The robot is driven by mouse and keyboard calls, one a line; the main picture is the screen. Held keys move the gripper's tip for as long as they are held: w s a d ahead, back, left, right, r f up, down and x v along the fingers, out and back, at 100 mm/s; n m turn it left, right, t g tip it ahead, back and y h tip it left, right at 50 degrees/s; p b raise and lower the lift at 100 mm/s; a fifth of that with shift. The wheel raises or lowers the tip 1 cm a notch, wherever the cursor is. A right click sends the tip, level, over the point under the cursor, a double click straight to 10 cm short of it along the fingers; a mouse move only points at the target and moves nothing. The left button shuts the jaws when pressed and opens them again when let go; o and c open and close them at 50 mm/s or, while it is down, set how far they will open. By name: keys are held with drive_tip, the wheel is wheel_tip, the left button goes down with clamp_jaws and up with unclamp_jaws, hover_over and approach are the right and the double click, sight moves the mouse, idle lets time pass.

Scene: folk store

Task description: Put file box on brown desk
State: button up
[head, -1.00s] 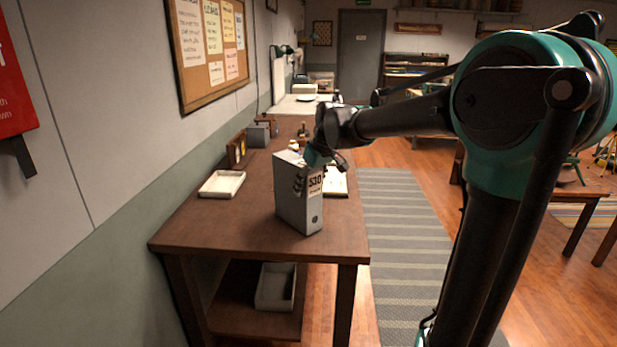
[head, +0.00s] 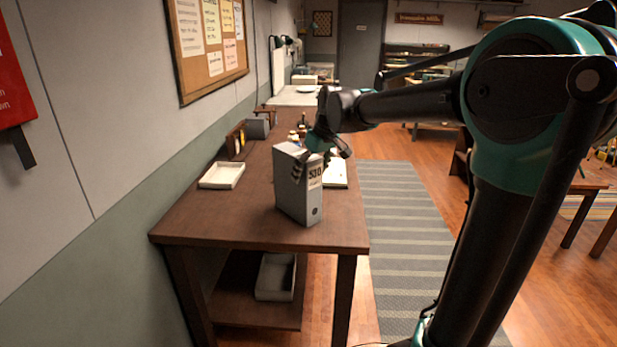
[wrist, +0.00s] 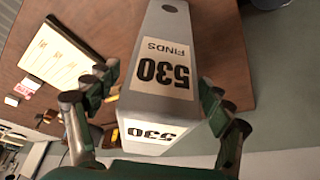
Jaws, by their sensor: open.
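The grey file box (head: 297,193), with a "530" label, stands upright on the brown desk (head: 245,232), near its front right part. In the wrist view the file box (wrist: 190,30) fills the middle, its "530 FINDS" label facing the camera. My gripper (head: 322,158) is at the top of the box. Its fingers (wrist: 160,92) are open, one on each side of the box's near end. I cannot tell whether either finger touches the box.
A white tray (head: 222,175) lies on the desk to the left of the box. A paper or clipboard (head: 336,172) lies behind the box at the right edge. Small boxes (head: 256,128) stand farther back. A grey tray (head: 276,276) is on the lower shelf.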

sight(315, 159)
drive_tip(key=v, duration=1)
drive_tip(key=s+d+f+m+h, duration=0.1)
drive_tip(key=s+d+f+m, duration=0.2)
drive_tip(key=s+d+f, duration=0.3)
drive_tip(key=s+d+f+m+h, duration=0.1)
drive_tip(key=s+d+f, duration=0.6)
drive_tip(key=f, duration=0.7)
drive_tip(key=s+d+f+m+h, duration=0.1)
drive_tip(key=s+d+f+m, duration=0.3)
drive_tip(key=s+d+f, duration=0.2)
wheel_tip(315, 159, down, 5)
drive_tip(key=shift+s+r+m+t, duration=0.15)
drive_tip(key=shift+s+m+t, duration=0.2)
drive_tip(key=shift+s, duration=0.8)
drive_tip(key=shift+d, duration=0.15)
